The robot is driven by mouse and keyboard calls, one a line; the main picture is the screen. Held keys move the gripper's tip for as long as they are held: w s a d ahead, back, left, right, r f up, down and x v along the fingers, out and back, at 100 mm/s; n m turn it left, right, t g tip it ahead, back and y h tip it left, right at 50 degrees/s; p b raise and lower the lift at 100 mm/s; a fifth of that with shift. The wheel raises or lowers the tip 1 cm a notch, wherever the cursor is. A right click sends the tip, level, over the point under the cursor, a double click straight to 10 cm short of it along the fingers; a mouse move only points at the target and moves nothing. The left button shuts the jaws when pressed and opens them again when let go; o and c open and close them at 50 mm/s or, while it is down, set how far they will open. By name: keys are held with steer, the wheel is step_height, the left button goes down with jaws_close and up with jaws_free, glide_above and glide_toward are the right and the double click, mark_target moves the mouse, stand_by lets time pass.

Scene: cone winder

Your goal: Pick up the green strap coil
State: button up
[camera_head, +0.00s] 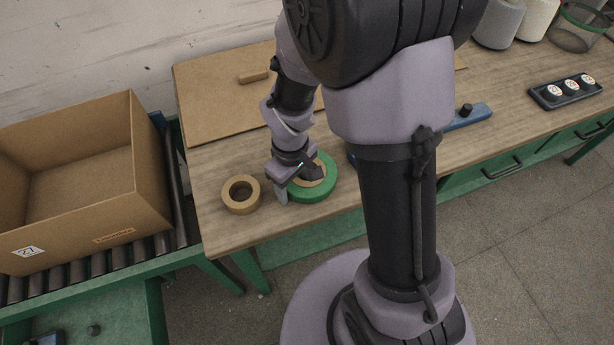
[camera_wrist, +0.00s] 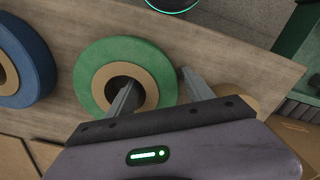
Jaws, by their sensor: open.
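The green strap coil (camera_head: 320,190) lies flat on the wooden table near its front edge, with a tan core and a round hole. It also shows in the wrist view (camera_wrist: 88,75). My gripper (camera_wrist: 158,80) is open and empty. In the wrist view one finger is over the coil's hole and the other is just outside its right rim, so the ring's wall lies between them. In the head view my gripper (camera_head: 297,184) is right at the coil and covers part of it. Whether the fingers touch the coil is unclear.
A tan tape roll (camera_head: 241,194) lies close left of the coil. A blue coil (camera_wrist: 30,60) lies on its other side, mostly hidden by my arm in the head view. A cardboard box (camera_head: 80,180) stands on rollers at left. A cardboard sheet (camera_head: 222,100) lies behind.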

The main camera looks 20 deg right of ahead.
steer(key=shift+r, duration=0.15)
steer(key=shift+c, duration=1.2)
jaws_close()
steer(key=shift+r, duration=0.1)
